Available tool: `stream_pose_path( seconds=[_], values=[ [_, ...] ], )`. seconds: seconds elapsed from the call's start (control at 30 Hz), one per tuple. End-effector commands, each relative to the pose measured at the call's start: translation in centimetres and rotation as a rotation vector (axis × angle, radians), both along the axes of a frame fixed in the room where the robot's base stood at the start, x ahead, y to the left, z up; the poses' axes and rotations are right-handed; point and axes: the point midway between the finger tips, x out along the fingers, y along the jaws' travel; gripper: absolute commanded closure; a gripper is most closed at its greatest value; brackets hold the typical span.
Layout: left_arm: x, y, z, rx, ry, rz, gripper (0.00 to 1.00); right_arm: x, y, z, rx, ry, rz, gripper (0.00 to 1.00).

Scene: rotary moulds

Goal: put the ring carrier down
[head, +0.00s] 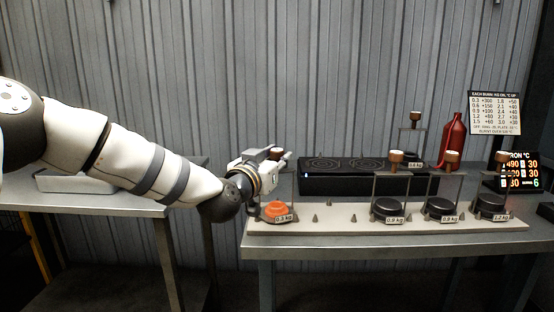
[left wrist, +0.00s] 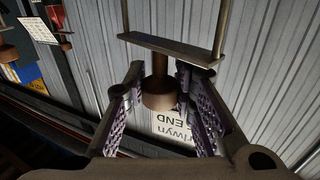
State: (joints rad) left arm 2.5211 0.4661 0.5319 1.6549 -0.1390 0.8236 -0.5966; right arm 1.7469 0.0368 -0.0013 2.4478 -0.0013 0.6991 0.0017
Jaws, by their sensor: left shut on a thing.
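The ring carrier in my left gripper (head: 277,156) has an orange ring-shaped weight (head: 278,210) with a 0.3 kg label. It hangs below the jaws at the left end of the pale board (head: 335,227); I cannot tell whether it touches the board. In the left wrist view, the jaws (left wrist: 165,105) are shut on the carrier's brown knob (left wrist: 159,92), with its crossbar (left wrist: 170,50) and two thin rods beyond. In the head view my gripper hides the carrier's upper part. My right gripper is not in view.
Several small grey cones (head: 315,217) stand on the board. Black-weighted carriers (head: 388,208) stand to the right, with knobs sticking up. Behind are a black hob (head: 340,180), another carrier (head: 415,120) and a red bottle (head: 453,142).

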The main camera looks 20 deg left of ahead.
Motion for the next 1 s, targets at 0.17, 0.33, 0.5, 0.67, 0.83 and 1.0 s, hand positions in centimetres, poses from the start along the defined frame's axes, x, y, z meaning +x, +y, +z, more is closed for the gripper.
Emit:
stream_pose_path(
  seconds=[0.17,0.33,0.5,0.67,0.83,1.0],
  values=[
    [0.0,0.0,-0.3,0.000,0.000,0.000,0.69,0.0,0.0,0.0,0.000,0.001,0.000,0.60],
    [0.0,0.0,-0.3,0.000,0.001,0.000,0.56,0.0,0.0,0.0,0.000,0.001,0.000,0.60],
    [0.0,0.0,-0.3,0.000,0.001,0.000,0.56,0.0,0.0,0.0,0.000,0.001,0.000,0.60],
    [-1.3,0.2,0.3,0.001,0.000,-0.001,0.56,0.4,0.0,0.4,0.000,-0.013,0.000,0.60],
    [-5.3,0.6,0.7,-0.001,-0.005,-0.001,0.56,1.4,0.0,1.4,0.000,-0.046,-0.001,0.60],
    [-9.2,1.0,0.6,-0.001,-0.006,-0.001,0.56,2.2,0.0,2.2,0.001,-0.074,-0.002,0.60]
  ],
)
